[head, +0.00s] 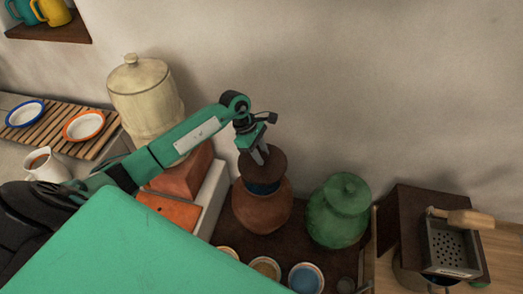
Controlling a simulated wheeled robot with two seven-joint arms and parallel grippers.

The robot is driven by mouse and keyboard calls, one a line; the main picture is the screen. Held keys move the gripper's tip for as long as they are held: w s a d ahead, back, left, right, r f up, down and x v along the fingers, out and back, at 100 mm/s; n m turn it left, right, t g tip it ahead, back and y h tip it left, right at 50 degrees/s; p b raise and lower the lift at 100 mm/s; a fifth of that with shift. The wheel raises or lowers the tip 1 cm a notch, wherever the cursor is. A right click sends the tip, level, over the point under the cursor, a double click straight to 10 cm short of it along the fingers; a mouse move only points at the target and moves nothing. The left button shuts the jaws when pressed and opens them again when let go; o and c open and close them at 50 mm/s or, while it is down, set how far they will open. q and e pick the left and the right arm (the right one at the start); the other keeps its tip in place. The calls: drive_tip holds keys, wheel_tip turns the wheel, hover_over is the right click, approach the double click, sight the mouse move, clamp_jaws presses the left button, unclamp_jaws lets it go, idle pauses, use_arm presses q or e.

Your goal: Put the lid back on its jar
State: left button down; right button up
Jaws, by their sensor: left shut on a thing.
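A round terracotta jar (262,212) stands on a dark brown surface in the middle of the head view. A dark blue band (263,188) shows at its mouth. My left gripper (259,157) points down over the jar and is shut on a flat brown lid (272,166). The lid covers the far part of the jar's mouth in the picture. I cannot tell how large the gap between lid and rim is. My right gripper is not in view.
A lidded green jar (338,218) stands close to the right. A cream lidded crock (143,98) stands behind my left arm on the left. Small bowls, one with blue contents (306,279), sit in front. A grater (453,250) is at the right.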

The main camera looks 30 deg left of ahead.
sight(261, 167)
use_arm(q)
wheel_tip(261, 167, down, 5)
drive_tip(key=shift+r+b, duration=0.1)
drive_tip(key=shift+b, duration=0.85)
drive_tip(key=shift+f, duration=0.7)
drive_tip(key=shift+f+b, duration=0.2)
drive_tip(key=shift+b, duration=0.1)
drive_tip(key=shift+f+b, duration=0.55)
drive_tip(key=shift+b, duration=0.05)
drive_tip(key=c, duration=1)
unclamp_jaws()
drive_tip(key=b+v, duration=0.3)
drive_tip(key=v, duration=0.9)
drive_tip(key=shift+a+r, duration=0.2)
drive_tip(key=shift+r, duration=0.1)
drive_tip(key=shift+a+r, duration=0.2)
drive_tip(key=shift+r, duration=0.3)
